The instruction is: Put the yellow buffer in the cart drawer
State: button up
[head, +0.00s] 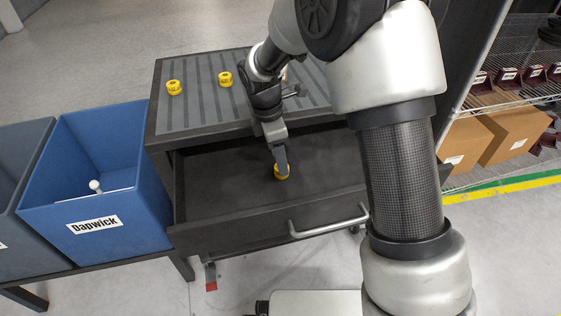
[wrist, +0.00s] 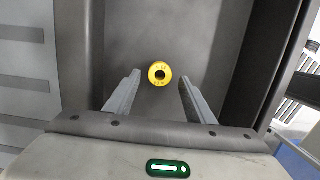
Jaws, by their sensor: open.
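A yellow buffer (head: 282,172), a small ring with a dark hole, lies on the floor of the open cart drawer (head: 225,190). In the wrist view the buffer (wrist: 160,74) is just beyond and between my fingertips, apart from both. My gripper (head: 283,160) reaches down into the drawer above the buffer and partly covers it in the head view. In the wrist view my gripper (wrist: 159,76) has its two fingers wide apart with nothing between them. Two more yellow buffers, one at the left (head: 174,87) and one nearer the arm (head: 225,79), stand on the cart's ribbed top.
A blue bin (head: 95,170) labelled Dapwick, with white items inside, stands left of the cart, beside a grey bin (head: 25,200). The drawer's front carries a metal handle (head: 328,222). A wire shelf with cardboard boxes (head: 465,140) is at the right. The drawer floor around the buffer is clear.

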notch_tip(320, 180, up, 9)
jog(key=a+p, duration=0.1)
jog(key=shift+s+p, duration=0.2)
jog(key=shift+p, duration=0.15)
jog(key=s+d+r+m+t+y, duration=0.1)
jog(key=s+d+r+m+t, duration=0.1)
jog(key=s+d+r+m, duration=0.9)
jog(key=s+d+r+m+t, duration=0.1)
jog(key=s+d+m, duration=0.1)
jog(key=s+m, duration=0.3)
jog(key=s+d+r+m+t, duration=0.2)
jog(key=s+d+m, duration=0.1)
jog(key=s+m, duration=0.2)
jog(key=shift+s+d+r+y, duration=0.15)
jog(key=shift+s+r+y, duration=0.2)
jog(key=shift+s, duration=0.55)
jog(key=shift+f, duration=0.1)
